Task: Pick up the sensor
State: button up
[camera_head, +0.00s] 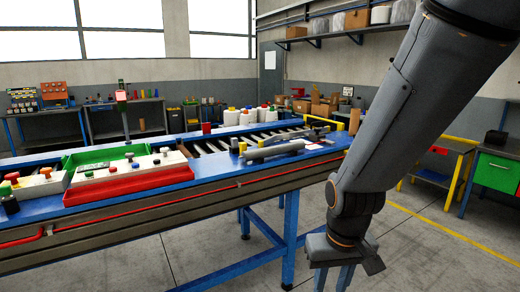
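No object in view is clearly identifiable as the sensor. A grey, tube-shaped device (275,151) lies on the blue-edged conveyor table (225,177), near its right end; I cannot tell if it is the sensor. My gripper (333,282) hangs pointing down in front of the table's right part, to the right of and nearer than the device. Its two fingers show a gap between them, and nothing is seen in it. The fingertips are cut off by the bottom edge of the picture.
A red-fronted tray (125,186) and a green tray (85,155) with several knobs stand on the table's left part. White bobbins (248,116) stand behind the rollers. A green-drawer workbench (497,172) is at the right. The floor (425,250) at lower right is clear.

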aim_at(235, 141)
jog(key=u, duration=0.6)
jog(key=i, duration=1.8)
jog(key=z, duration=0.9)
